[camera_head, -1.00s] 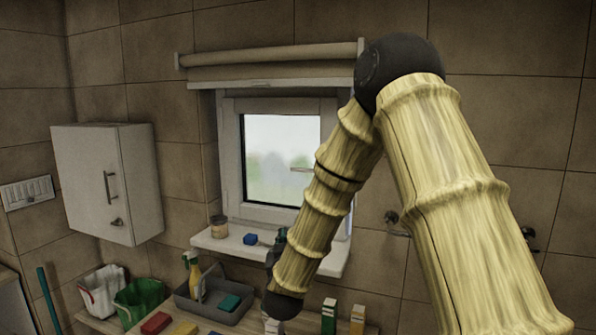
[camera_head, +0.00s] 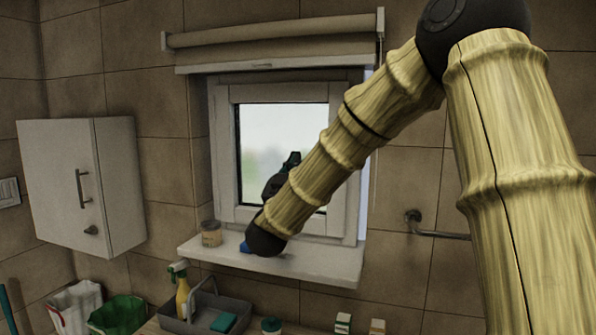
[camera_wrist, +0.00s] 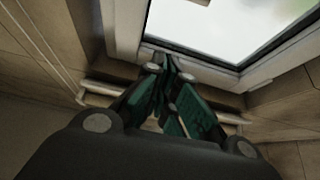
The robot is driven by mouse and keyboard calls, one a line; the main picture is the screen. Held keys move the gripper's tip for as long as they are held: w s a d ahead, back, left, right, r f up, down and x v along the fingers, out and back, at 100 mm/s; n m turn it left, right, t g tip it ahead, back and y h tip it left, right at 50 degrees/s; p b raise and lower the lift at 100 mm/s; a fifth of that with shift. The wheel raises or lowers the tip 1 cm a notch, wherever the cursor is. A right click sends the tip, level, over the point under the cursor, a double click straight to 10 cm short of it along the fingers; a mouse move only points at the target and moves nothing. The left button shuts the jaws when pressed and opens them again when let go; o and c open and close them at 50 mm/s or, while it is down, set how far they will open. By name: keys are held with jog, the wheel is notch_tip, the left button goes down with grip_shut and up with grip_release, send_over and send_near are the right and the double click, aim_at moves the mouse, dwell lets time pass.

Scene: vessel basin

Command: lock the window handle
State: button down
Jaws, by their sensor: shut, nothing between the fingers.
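The white-framed window (camera_head: 223,150) is in the back wall in the head view. Its frame and pane also fill the top of the wrist view (camera_wrist: 125,28). Its handle is hidden behind my arm in the head view. A pale piece (camera_wrist: 192,1) at the top edge of the wrist view, over the pane, may be the handle, but it is cut off. My gripper (camera_head: 293,158) points up in front of the lower pane. In the wrist view its green and black fingers (camera_wrist: 168,66) are shut and empty, near the frame's lower edge.
The windowsill (camera_head: 320,262) lies below, with a small jar (camera_head: 211,233) and a blue object (camera_head: 244,247) partly behind my arm. A white cabinet (camera_head: 62,185) hangs at left. A roller blind (camera_head: 270,38) is above. A grey basin (camera_head: 180,325) stands below.

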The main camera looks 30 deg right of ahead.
jog(key=shift+w+f+p+x, duration=0.5)
jog(key=shift+p+x, duration=1.8)
jog(key=shift+x, duration=2.75)
jog(key=shift+w+d+f+p, duration=0.15)
jog(key=shift+f+p, duration=0.35)
jog(key=shift+f, duration=0.55)
jog(key=shift+w+d+f+p, duration=0.15)
jog(key=shift+f+p, duration=0.3)
jog(key=shift+f, duration=0.6)
jog(key=shift+f, duration=0.15)
